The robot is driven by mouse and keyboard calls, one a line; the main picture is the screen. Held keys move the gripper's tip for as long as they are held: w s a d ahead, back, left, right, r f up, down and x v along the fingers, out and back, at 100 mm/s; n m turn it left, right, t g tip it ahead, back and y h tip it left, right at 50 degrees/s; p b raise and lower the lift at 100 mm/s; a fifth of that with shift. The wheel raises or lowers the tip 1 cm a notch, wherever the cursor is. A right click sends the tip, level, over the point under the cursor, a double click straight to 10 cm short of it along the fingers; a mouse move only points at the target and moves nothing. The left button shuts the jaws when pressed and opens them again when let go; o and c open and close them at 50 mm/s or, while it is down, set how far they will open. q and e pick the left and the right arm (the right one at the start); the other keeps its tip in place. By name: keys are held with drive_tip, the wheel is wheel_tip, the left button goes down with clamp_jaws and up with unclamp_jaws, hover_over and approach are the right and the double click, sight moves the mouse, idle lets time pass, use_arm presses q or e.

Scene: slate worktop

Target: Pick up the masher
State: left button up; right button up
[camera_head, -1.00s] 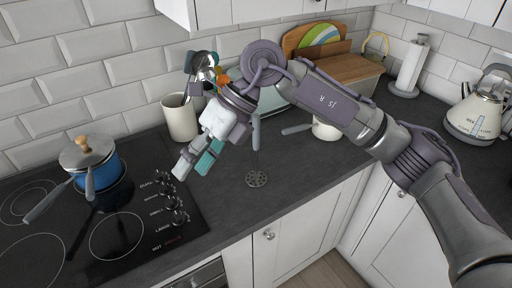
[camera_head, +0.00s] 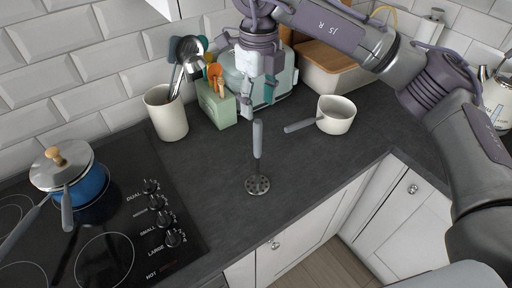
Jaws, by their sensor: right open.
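The masher has a grey handle (camera_head: 257,139) and a round perforated metal head, which rests on the dark worktop near its front edge. My right gripper (camera_head: 257,106) is open and empty. Its fingers point down, just above the handle's top end in the picture; I cannot tell the exact gap in depth. My left gripper is not in view.
A white saucepan (camera_head: 336,115) is right of the masher, its handle pointing left. A utensil crock (camera_head: 166,117), a green holder (camera_head: 216,106) and a toaster (camera_head: 284,80) stand behind. The hob with a blue pot (camera_head: 90,187) is left. The worktop around the masher is clear.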

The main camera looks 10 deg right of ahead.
sight(259, 121)
drive_tip(key=f+p, duration=0.1)
drive_tip(key=f, duration=0.3)
drive_tip(key=shift+s+f, duration=0.15)
drive_tip(key=shift+s, duration=0.05)
drive_tip(key=shift+w+f, duration=0.1)
drive_tip(key=shift+f, duration=0.3)
wheel_tip(259, 121, down, 2)
drive_tip(key=shift+a+f+p, duration=0.1)
drive_tip(key=shift+p, duration=1.15)
wheel_tip(259, 121, down, 2)
drive_tip(key=shift+f+p, duration=0.2)
drive_tip(key=shift+p, duration=0.2)
drive_tip(key=shift+f, duration=0.4)
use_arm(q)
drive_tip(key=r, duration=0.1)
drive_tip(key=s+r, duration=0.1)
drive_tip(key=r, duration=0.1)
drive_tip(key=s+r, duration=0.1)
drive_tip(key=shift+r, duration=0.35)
use_arm(e)
clamp_jaws()
